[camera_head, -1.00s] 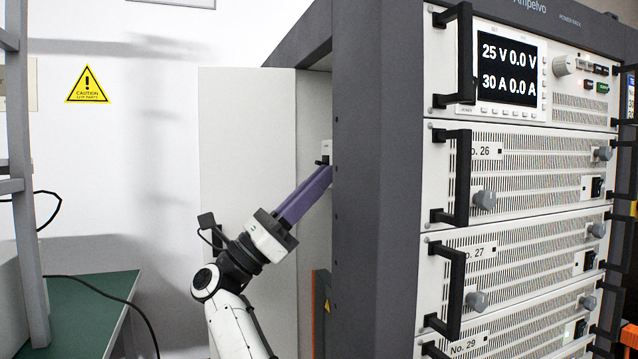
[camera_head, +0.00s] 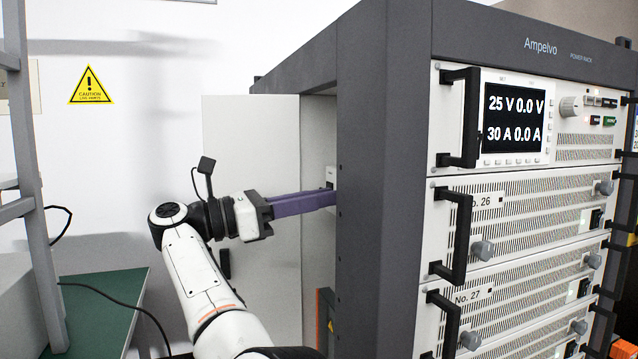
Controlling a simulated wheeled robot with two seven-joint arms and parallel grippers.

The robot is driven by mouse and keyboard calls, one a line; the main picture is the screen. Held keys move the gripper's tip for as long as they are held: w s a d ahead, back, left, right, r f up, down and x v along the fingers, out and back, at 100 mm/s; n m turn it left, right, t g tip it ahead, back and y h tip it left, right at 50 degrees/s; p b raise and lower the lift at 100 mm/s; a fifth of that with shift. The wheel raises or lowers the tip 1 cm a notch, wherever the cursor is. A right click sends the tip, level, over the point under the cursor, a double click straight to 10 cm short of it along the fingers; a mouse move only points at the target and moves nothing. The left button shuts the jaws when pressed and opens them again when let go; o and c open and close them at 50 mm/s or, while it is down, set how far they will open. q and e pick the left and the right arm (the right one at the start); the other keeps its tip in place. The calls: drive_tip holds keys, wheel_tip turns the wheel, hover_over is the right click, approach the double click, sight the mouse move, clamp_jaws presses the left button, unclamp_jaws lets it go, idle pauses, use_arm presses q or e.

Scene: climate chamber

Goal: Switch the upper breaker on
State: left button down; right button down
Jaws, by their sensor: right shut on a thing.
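A small white breaker (camera_head: 331,174) shows on the inner side wall of the open rack cabinet, just left of the dark front post. I cannot tell whether it is the upper one; no second breaker shows. My right gripper (camera_head: 331,198), with long purple fingers, reaches nearly level from the left into the cabinet. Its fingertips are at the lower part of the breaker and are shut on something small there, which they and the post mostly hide. A bit of black shows at the fingertips. The lever's position is not clear. My left gripper is out of view.
The rack's dark post (camera_head: 375,200) stands close to the right of my fingertips. A white panel (camera_head: 245,130) is behind my gripper. Black handles (camera_head: 461,118) stick out from the rack front. A green table (camera_head: 100,300) is at lower left.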

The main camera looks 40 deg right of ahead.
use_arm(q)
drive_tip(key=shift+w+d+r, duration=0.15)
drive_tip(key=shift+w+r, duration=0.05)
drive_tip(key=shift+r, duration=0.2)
use_arm(e)
drive_tip(key=shift+r, duration=0.1)
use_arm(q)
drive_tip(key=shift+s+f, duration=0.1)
use_arm(e)
drive_tip(key=c, duration=1.8)
unclamp_jaws()
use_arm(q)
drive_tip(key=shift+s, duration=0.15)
use_arm(e)
drive_tip(key=shift+o, duration=0.2)
